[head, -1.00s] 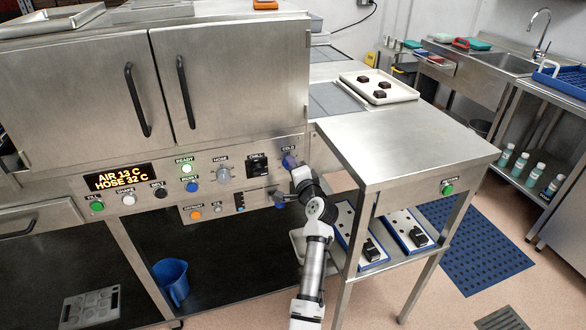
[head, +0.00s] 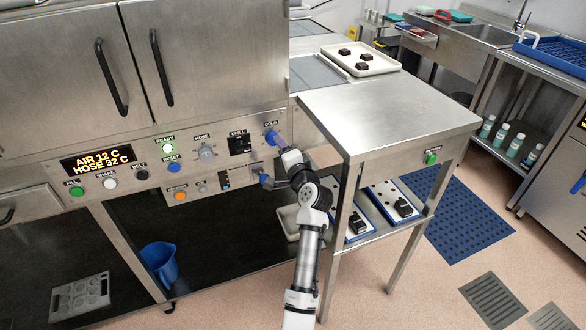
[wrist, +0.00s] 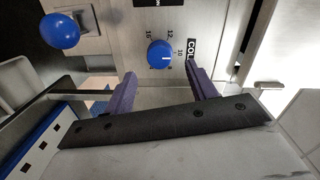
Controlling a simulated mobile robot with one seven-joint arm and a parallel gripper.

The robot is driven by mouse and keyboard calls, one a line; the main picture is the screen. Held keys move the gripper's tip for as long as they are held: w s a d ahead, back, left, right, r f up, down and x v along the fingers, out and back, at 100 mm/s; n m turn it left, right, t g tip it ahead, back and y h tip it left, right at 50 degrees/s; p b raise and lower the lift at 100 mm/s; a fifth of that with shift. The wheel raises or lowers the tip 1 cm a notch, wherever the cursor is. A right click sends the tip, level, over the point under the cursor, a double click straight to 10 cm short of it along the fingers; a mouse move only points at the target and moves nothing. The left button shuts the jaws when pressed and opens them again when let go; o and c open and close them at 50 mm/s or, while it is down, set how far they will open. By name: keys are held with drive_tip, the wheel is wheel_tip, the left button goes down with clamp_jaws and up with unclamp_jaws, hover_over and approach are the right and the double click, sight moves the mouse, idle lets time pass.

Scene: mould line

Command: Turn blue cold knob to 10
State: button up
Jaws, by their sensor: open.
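The blue cold knob (head: 271,137) is on the right of the steel control panel, under a COLD label. In the wrist view the knob (wrist: 160,55) has a short white mark and numbers around it, including 12 and 10. The mark lies on the knob's right side, roughly toward 10; its exact reading is too small to tell. My gripper (wrist: 163,88) is open, with its purple fingers either side of the line to the knob. The knob shows beyond the fingertips, apparently not gripped. In the head view my gripper (head: 281,147) is close beside the knob.
A blue ball-ended lever (wrist: 60,30) is near the gripper. The panel also has a grey HOSE knob (head: 207,153), a black CHILL switch (head: 240,144) and a display (head: 98,160) reading AIR 12 C, HOSE 32 C. A steel table (head: 385,115) stands at the right.

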drive_tip(key=b+v, duration=0.1)
drive_tip(key=v, duration=0.8)
drive_tip(key=shift+b, duration=0.35)
